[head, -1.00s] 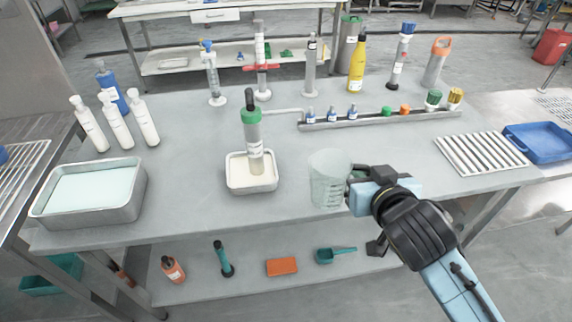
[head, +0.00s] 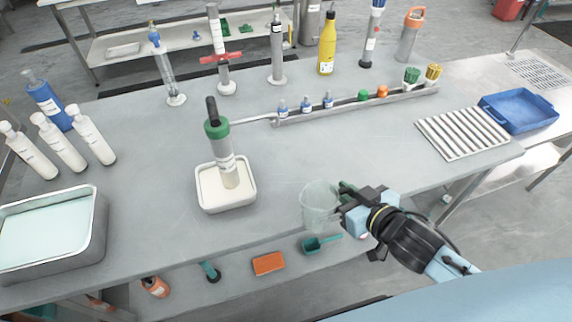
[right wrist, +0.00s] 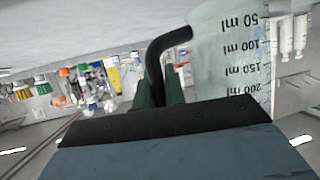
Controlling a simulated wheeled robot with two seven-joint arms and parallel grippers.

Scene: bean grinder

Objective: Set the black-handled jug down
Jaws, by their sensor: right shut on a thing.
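The jug (head: 318,208) is a clear, pale green measuring beaker that overlaps the bench's front edge in the head view. I cannot tell whether its base touches the bench. My right gripper (head: 347,196) is at its right side, shut on its handle. In the right wrist view the dark handle (right wrist: 156,62) rises between the green finger pads (right wrist: 163,88), and the jug wall (right wrist: 232,45) shows upside-down ml marks. The bench (head: 340,145) is grey. My left gripper is not in view.
A ribbed white rack (head: 462,133) and a blue tray (head: 518,112) lie to the right. The bench between jug and bottle rail (head: 350,106) is clear. A teal scoop (head: 318,245) lies on the lower shelf.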

